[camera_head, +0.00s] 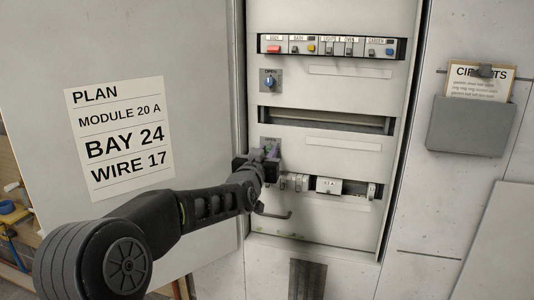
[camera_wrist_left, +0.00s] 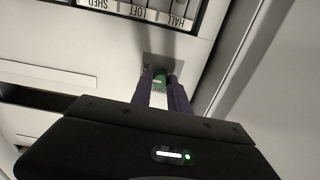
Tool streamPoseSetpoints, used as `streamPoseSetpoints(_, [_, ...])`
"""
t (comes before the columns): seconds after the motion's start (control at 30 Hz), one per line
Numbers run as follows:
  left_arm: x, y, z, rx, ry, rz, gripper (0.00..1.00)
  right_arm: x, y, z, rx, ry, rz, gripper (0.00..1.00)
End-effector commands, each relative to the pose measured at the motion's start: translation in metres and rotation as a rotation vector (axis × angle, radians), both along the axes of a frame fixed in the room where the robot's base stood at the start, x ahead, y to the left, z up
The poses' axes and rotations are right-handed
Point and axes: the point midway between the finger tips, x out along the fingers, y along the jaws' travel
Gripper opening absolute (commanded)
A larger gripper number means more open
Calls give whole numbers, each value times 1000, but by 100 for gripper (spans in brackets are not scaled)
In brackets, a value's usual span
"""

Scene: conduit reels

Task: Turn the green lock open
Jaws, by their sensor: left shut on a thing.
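The green lock (camera_wrist_left: 159,80) is a small green knob on a grey plate on the cabinet's front, below the middle slot. My left gripper (camera_head: 270,151) reaches it from the left and hides most of it in the head view. In the left wrist view, the two purple fingers of my left gripper (camera_wrist_left: 163,88) are shut on the green knob, one on each side. The grey lock plate (camera_head: 268,142) shows above the fingers in the head view. How far the knob is turned cannot be told. My right gripper is not in view.
A blue lock (camera_head: 269,82) marked OPEN sits above. Labelled switches (camera_head: 331,47) run along the top row, and modules (camera_head: 328,186) sit in the lower row. A cabinet door (camera_head: 205,60) stands open at left. A grey card holder (camera_head: 468,127) hangs on the right wall.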

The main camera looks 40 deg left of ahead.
Motion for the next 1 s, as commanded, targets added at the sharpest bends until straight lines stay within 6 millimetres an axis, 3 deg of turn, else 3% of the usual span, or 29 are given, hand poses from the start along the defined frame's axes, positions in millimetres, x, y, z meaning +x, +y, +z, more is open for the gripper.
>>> streamPoseSetpoints(0.57, [0,0,-1,-28,-10,0,0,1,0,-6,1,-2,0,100])
streamPoseSetpoints(1.0, [0,0,-4,-261,-94,0,0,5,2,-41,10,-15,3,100])
